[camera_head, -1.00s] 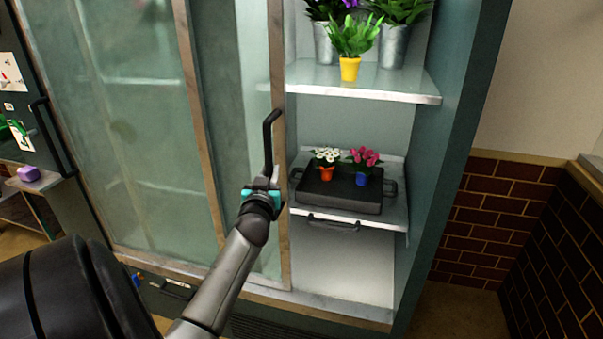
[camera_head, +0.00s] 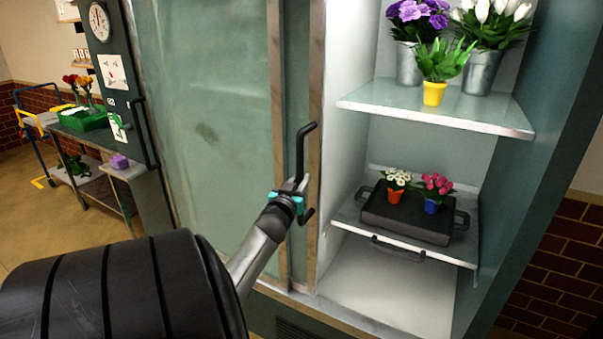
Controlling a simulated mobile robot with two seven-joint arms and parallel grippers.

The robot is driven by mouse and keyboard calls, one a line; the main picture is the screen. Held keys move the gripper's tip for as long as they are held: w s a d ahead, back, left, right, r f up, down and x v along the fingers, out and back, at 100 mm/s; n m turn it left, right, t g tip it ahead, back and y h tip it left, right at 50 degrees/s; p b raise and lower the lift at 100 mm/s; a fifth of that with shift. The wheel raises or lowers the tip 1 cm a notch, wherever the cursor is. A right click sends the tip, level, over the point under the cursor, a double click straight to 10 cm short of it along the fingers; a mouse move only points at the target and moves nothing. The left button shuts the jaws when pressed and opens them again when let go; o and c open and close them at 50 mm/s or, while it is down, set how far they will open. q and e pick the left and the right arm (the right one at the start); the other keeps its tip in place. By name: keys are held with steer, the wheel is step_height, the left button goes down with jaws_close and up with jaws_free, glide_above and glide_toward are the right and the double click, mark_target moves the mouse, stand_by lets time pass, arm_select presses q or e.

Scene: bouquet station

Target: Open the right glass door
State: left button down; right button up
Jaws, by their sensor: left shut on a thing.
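The right glass door is a sliding pane with a brown metal frame (camera_head: 316,90), standing well to the left so that the right side of the cabinet is open. Its black bar handle (camera_head: 301,150) is upright on the door near this frame. My left gripper (camera_head: 293,197) is shut on the lower part of the handle; the fingertips are small and partly hidden there. My right gripper is not in view.
The open bay has a glass upper shelf (camera_head: 440,105) with potted flowers and a lower shelf with a dark tray (camera_head: 407,217) and two small pots. The left pane (camera_head: 205,130) overlaps closely. A green crate (camera_head: 85,119) stands far left.

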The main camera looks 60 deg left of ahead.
arm_select(q)
steer(key=c, duration=1)
jaws_free()
steer(key=shift+f, duration=0.1)
steer(key=shift+o, duration=1.3)
steer(key=p+v, duration=0.1)
steer(key=v, duration=1.4)
steer(key=shift+p, duration=0.4)
